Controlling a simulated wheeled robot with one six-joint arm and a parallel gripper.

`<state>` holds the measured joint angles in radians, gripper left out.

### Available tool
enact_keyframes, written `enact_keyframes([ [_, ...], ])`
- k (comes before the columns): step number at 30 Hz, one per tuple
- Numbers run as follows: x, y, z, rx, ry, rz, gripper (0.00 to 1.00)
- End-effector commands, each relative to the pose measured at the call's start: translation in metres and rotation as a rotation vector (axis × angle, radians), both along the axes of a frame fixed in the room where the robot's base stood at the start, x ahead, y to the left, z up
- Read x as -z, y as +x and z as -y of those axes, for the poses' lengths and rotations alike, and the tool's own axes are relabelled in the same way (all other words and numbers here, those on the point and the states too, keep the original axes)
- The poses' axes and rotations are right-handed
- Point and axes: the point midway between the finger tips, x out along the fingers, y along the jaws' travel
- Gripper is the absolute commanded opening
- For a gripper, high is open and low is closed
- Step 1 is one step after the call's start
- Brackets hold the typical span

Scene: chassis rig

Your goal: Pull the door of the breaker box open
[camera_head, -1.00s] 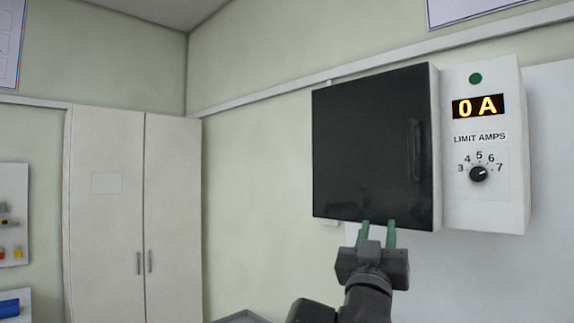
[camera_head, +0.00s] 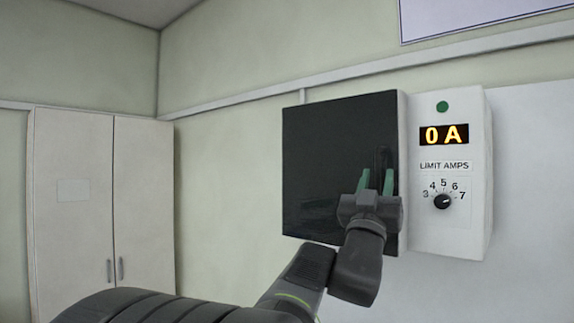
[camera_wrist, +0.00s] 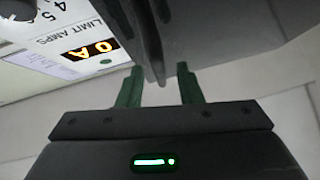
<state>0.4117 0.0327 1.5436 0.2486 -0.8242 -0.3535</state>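The breaker box has a flat, dark, glossy door (camera_head: 325,165), which looks closed against its white body (camera_head: 402,130). A dark vertical handle (camera_head: 382,158) is on the door's right side, its lower part hidden by my gripper. My gripper (camera_head: 376,174) is in front of the door at the handle's lower end, its two green fingers pointing up and apart. In the wrist view the dark handle (camera_wrist: 146,40) reaches down toward the gap between the open fingers (camera_wrist: 160,75). Whether a finger touches it I cannot tell.
A white panel with a lit "0 A" display (camera_head: 444,135), a green light (camera_head: 442,107) and a dial (camera_head: 442,201) stands right beside the door. A pale cabinet (camera_head: 75,200) is at the left. The wall left of the box is bare.

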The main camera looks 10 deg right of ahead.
Motion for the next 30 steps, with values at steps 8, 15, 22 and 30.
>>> enact_keyframes([
  [8, -0.0113, 0.0092, 0.0072, -0.001, 0.001, 0.000, 0.33],
  [15, -0.0108, 0.0090, 0.0070, -0.001, 0.001, 0.000, 0.27],
  [22, -0.0108, 0.0089, 0.0069, -0.001, 0.001, 0.000, 0.00],
  [30, -0.0096, 0.0075, 0.0051, -0.006, 0.001, 0.000, 0.00],
])
